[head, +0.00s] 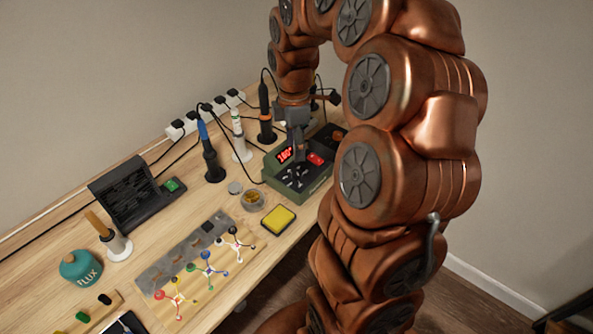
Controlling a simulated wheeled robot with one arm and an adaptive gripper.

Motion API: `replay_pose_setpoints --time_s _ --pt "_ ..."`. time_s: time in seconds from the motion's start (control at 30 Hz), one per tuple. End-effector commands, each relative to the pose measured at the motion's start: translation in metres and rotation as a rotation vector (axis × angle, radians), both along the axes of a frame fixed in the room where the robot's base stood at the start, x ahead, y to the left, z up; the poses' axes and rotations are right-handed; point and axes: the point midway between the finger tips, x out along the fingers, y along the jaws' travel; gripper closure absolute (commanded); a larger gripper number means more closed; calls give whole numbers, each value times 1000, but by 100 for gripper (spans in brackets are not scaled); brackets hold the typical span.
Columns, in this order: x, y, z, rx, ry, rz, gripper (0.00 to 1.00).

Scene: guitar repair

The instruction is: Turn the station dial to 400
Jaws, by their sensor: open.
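The green soldering station (318,184) stands on the bench at the right, partly behind my arm. Its red display (285,155) seems to read 180°. A red switch (316,159) is on its top. Dark and light controls show on the panel below the display, but they are too small to tell which is the dial. My gripper (299,157) points down over the panel, beside the display. It is open, and its fingers hide part of the panel. I cannot tell whether they touch anything.
Soldering irons in stands (214,165) and a power strip (205,116) with cables line the back. A yellow sponge (279,220), a small tin (252,200) and a grey mat (168,267) lie in front. A flux bottle (82,266) stands at the left.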

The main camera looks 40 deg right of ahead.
Motion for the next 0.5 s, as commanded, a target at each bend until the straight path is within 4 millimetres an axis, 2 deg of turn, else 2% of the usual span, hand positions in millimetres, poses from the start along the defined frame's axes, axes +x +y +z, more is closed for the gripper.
replay_pose_setpoints --time_s 0.17,0.5 --pt "-1 -2 -13 2 3 9 45" --pt "-4 0 -60 1 3 8 45"
